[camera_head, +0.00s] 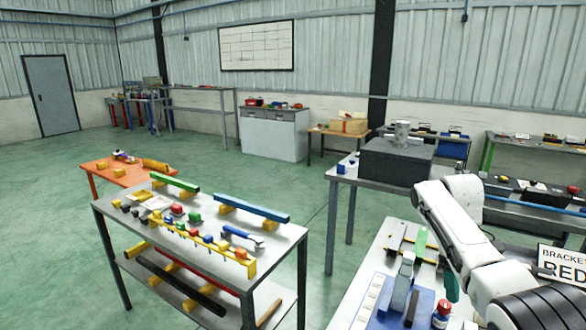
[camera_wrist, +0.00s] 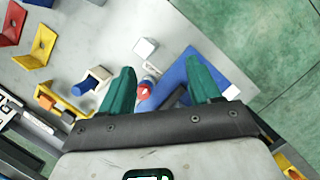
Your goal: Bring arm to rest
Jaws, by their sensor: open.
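My gripper (camera_wrist: 162,82) shows in the wrist view with its two teal fingers spread apart and nothing held between them. It points down over a light grey worktop (camera_wrist: 110,20). In the head view my white arm reaches down at the right over the near bench (camera_head: 352,308). Most of the gripper is hidden there behind or below the arm.
Around the fingers lie a white block (camera_wrist: 145,47) and red and yellow brackets (camera_wrist: 41,40). A red-topped part (camera_head: 442,312) stands on the near bench. A dark grey box (camera_head: 395,162) sits on the table behind. A parts table (camera_head: 285,240) stands left; green floor is open beyond.

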